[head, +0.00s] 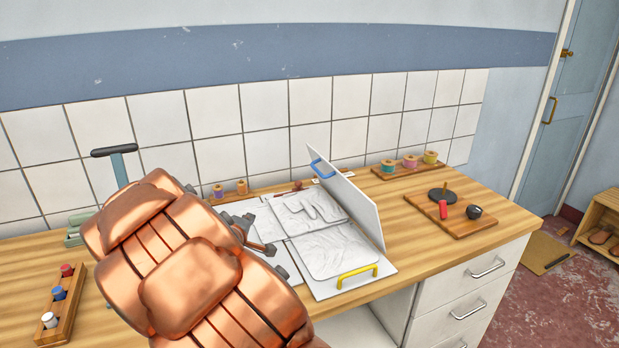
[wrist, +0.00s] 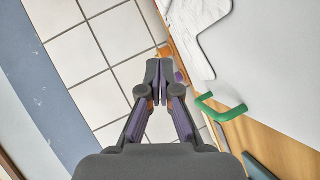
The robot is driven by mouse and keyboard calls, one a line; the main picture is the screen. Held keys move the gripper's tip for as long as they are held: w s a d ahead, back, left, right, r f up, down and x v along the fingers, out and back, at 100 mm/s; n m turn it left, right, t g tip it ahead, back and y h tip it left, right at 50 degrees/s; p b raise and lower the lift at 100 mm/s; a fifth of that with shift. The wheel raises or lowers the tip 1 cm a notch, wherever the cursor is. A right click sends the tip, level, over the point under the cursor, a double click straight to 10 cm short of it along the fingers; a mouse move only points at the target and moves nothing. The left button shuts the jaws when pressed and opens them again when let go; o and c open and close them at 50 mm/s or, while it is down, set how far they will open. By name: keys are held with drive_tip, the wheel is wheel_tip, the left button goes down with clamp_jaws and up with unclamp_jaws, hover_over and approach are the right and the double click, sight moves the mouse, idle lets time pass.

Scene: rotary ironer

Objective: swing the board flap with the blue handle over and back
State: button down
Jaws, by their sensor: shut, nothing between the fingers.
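The white board flap (head: 358,205) stands raised and slightly tilted on the right side of the board set in the head view. Its blue handle (head: 322,168) is at the flap's upper left edge. My gripper (wrist: 158,68) is shut and empty in the wrist view, in front of the tiled wall, apart from any handle. In the head view my copper arm hides most of my gripper; only some dark parts show left of the flap. The blue handle cannot be made out in the wrist view.
A yellow handle (head: 357,275) is on the front of a flat board. A green handle (wrist: 220,108) on a white board shows right of my gripper in the wrist view. A wooden tray (head: 450,218) lies to the right. Spools (head: 410,162) stand at the back.

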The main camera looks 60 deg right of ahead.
drive_tip(key=s+d+r+n+g+h, duration=0.1)
drive_tip(key=s+d+r+g+h, duration=0.1)
drive_tip(key=s+d+r+h, duration=0.4)
drive_tip(key=g+p, duration=0.1)
drive_tip(key=p, duration=0.3)
approach(314, 169)
drive_tip(key=w+f+x, duration=0.1)
drive_tip(key=x, duration=0.4)
drive_tip(key=shift+s+d+r, duration=0.45)
drive_tip(key=shift+s+r, duration=0.05)
drive_tip(key=shift+s, duration=0.05)
drive_tip(key=shift+r+y, duration=0.15)
drive_tip(key=shift+y, duration=0.15)
